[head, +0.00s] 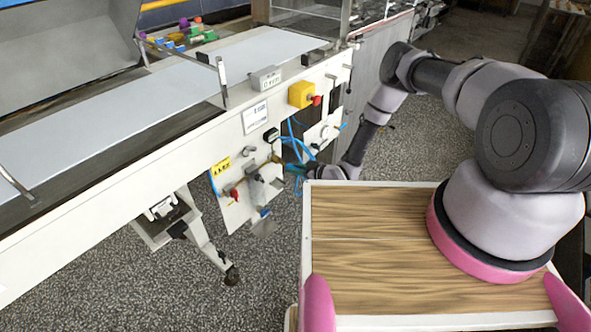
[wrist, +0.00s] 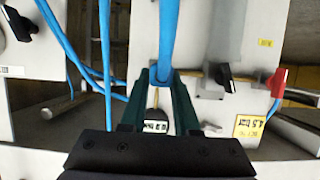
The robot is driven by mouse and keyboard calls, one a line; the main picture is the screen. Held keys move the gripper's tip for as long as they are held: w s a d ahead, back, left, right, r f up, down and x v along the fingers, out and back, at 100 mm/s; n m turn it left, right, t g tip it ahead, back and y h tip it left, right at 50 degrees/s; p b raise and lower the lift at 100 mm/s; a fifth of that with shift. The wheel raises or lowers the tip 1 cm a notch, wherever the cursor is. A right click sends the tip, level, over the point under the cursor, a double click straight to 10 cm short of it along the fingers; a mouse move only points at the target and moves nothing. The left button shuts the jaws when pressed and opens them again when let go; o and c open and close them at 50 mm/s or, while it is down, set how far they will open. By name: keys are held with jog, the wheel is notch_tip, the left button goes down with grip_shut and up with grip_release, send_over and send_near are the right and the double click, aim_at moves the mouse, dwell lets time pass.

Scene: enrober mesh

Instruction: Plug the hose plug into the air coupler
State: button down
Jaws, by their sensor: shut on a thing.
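My gripper (wrist: 160,78) has two dark green fingers, shut at the end of a blue hose (wrist: 169,35), where the hose plug is held. The plug itself is mostly hidden between the fingers. In the head view my gripper (head: 290,168) is small and close to the machine's side panel, by the blue hoses. I cannot clearly make out the air coupler; the fingers and hose may cover it. I cannot tell whether the plug touches it.
A red-handled valve (wrist: 277,82) and a yellow pressure label (wrist: 248,127) are right of my gripper. Other blue hoses (wrist: 67,45) hang at left. The white conveyor machine (head: 120,190) carries a yellow box with a red button (head: 303,95). A wood-topped cart (head: 370,240) stands in front.

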aim_at(289, 165)
jog(key=shift+w+a, duration=0.6)
jog(key=shift+a, duration=0.15)
jog(key=shift+w+a, duration=0.55)
jog(key=shift+a, duration=0.2)
jog(key=c, duration=0.6)
grip_release()
jog(key=shift+o, duration=0.2)
jog(key=v, duration=1.1)
jog(key=shift+w+a+r, duration=0.1)
